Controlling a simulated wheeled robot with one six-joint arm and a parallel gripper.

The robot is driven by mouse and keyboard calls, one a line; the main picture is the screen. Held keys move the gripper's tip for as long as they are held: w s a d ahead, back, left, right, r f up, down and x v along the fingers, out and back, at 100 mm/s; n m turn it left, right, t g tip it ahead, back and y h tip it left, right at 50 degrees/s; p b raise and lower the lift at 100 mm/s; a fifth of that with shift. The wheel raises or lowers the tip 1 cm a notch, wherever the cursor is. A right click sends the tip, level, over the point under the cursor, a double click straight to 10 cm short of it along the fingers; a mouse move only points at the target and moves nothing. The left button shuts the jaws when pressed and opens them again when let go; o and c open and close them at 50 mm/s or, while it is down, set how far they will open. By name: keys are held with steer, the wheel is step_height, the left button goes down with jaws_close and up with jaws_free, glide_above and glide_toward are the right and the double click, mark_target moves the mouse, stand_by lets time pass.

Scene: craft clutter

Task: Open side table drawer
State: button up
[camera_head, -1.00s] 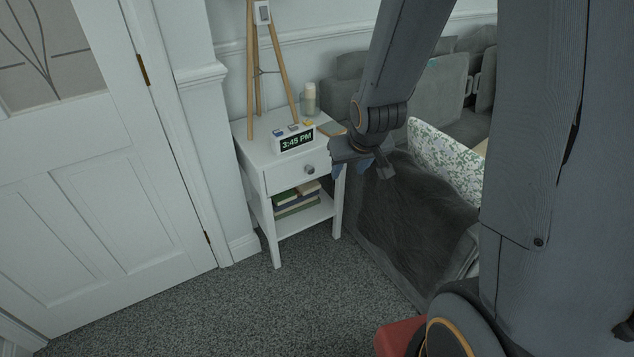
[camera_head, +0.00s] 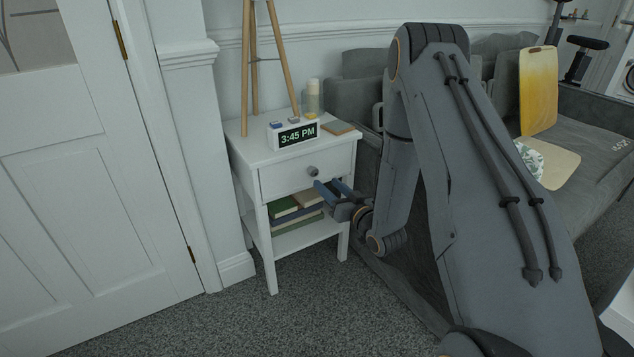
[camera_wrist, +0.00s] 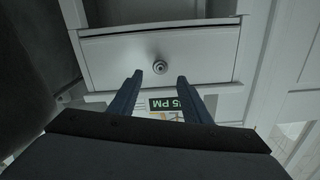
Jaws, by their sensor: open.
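The white side table (camera_head: 241,148) stands against the wall, left of the sofa. Its drawer (camera_head: 285,178) looks shut, with a round grey knob (camera_head: 313,171) on its front. My gripper (camera_head: 331,187) is open and empty, its blue fingers pointing at the drawer front, just below and right of the knob in the head view. In the wrist view the knob (camera_wrist: 160,67) appears just beyond the open fingertips (camera_wrist: 160,75), about midway between them. The fingers look apart from the knob; the exact distance is hard to tell.
A digital clock (camera_head: 293,134), a bottle (camera_head: 312,97) and a tripod lamp's legs (camera_head: 279,55) are on or by the tabletop. Books (camera_head: 283,207) lie on the lower shelf. The grey sofa (camera_head: 590,150) is at right, a white door (camera_head: 75,190) at left. Carpet in front is clear.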

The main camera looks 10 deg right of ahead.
mark_target(316, 173)
steer(key=b+x, duration=0.1)
steer(key=x, duration=0.6)
steer(key=shift+w+a, duration=0.1)
steer(key=shift+w, duration=0.15)
steer(key=shift+c, duration=0.2)
jaws_close()
